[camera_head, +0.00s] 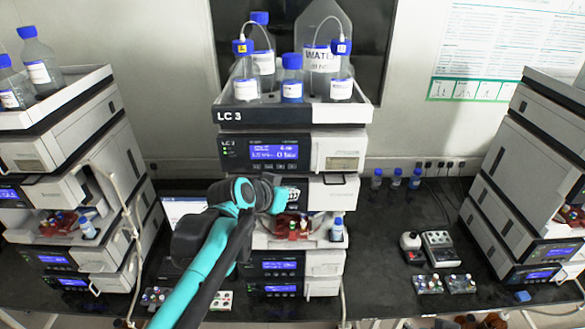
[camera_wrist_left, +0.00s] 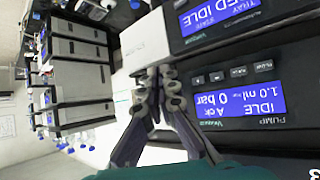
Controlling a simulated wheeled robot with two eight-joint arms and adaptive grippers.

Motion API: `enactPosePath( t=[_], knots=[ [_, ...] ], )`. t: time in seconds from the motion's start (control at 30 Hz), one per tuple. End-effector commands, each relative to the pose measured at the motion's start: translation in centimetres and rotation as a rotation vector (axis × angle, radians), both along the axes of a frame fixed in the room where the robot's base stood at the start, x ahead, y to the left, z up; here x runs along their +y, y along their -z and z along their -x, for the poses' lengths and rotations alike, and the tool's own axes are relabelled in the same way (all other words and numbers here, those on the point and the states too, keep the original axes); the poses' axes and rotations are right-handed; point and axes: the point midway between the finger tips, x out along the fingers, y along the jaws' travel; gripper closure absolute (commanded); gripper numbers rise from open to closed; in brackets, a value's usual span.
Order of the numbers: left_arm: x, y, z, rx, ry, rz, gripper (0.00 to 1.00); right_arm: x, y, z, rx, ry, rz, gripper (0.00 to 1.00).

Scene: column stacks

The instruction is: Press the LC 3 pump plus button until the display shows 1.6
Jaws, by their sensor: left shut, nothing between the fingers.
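The LC 3 stack stands in the middle of the head view. Its pump (camera_head: 245,152) is the module just below the tray marked LC 3, with a blue display (camera_head: 275,151) above a row of small dark buttons (camera_head: 272,167). In the left wrist view the picture is turned over, and the pump display (camera_wrist_left: 240,100) reads IDLE, 1.0 ml/min and 0 bar. The pump buttons (camera_wrist_left: 240,71) lie beside it; their signs are too small to read. My left gripper (camera_head: 293,193) is shut and empty, below and right of the buttons. Its fingertips (camera_wrist_left: 160,76) appear apart from them.
Solvent bottles (camera_head: 292,80) stand in the tray on top. Below my left gripper are vials (camera_head: 300,226) and lower modules with displays (camera_head: 280,266). Other stacks stand at left (camera_head: 60,150) and right (camera_head: 510,180). Small bench devices (camera_head: 440,250) sit at right.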

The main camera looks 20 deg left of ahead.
Motion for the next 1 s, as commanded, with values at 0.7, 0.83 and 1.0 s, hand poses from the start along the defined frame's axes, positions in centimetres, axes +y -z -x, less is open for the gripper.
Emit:
enactPosePath(
  t=[0.7, 0.83, 1.0],
  knots=[
    [2.2, 0.0, -7.6, 0.000, 0.000, 0.000, 1.00, 0.0, 1.8, 0.0, 0.000, 0.000, 0.000, 0.60],
    [2.2, 0.0, -7.7, 0.000, 0.000, 0.000, 1.00, 0.0, 1.8, 0.0, 0.000, 0.000, 0.000, 0.60],
    [2.2, 0.0, -7.7, 0.000, 0.000, 0.000, 1.00, 0.0, 1.8, 0.0, 0.000, 0.000, 0.000, 0.60]
  ],
)
